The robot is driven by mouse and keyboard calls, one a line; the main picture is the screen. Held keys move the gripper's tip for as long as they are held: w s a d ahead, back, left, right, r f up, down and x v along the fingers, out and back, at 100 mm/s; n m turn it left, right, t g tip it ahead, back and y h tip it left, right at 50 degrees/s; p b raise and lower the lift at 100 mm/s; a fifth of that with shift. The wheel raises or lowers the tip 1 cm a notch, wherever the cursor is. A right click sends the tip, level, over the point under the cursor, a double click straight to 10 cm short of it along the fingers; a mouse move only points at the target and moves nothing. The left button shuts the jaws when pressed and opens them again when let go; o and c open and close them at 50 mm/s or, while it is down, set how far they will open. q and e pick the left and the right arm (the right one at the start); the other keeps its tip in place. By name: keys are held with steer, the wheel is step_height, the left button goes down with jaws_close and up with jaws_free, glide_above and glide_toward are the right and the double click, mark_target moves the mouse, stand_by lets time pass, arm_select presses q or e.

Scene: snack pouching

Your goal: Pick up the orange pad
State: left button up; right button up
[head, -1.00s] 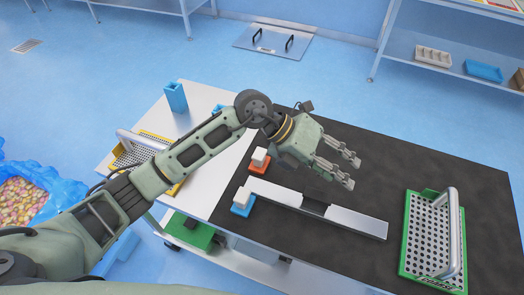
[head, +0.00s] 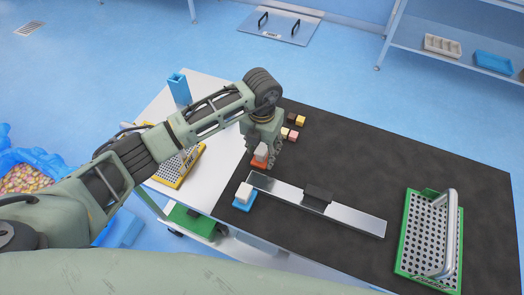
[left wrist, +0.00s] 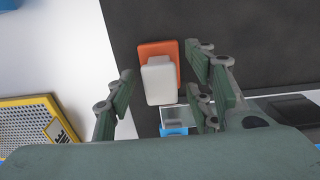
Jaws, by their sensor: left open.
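The orange pad (head: 259,163) lies on the dark mat near its left edge, with a white block (head: 262,150) on top. In the left wrist view the orange pad (left wrist: 152,48) shows behind and beside the white block (left wrist: 159,82). My left gripper (head: 265,156) points down over them, its fingers apart. In the left wrist view the white block sits between the open fingers of my left gripper (left wrist: 161,72), with no clear contact. In the head view the gripper partly hides the pad. My right gripper is not in view.
A blue pad (head: 242,206) with a white block (head: 244,190) stands just in front, by a long metal bar (head: 345,214). Small colored cubes (head: 292,134) lie behind the gripper. A green perforated basket (head: 428,240) stands at right.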

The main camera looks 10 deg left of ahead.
arm_select(q)
steer(key=shift+f, duration=0.55)
jaws_close()
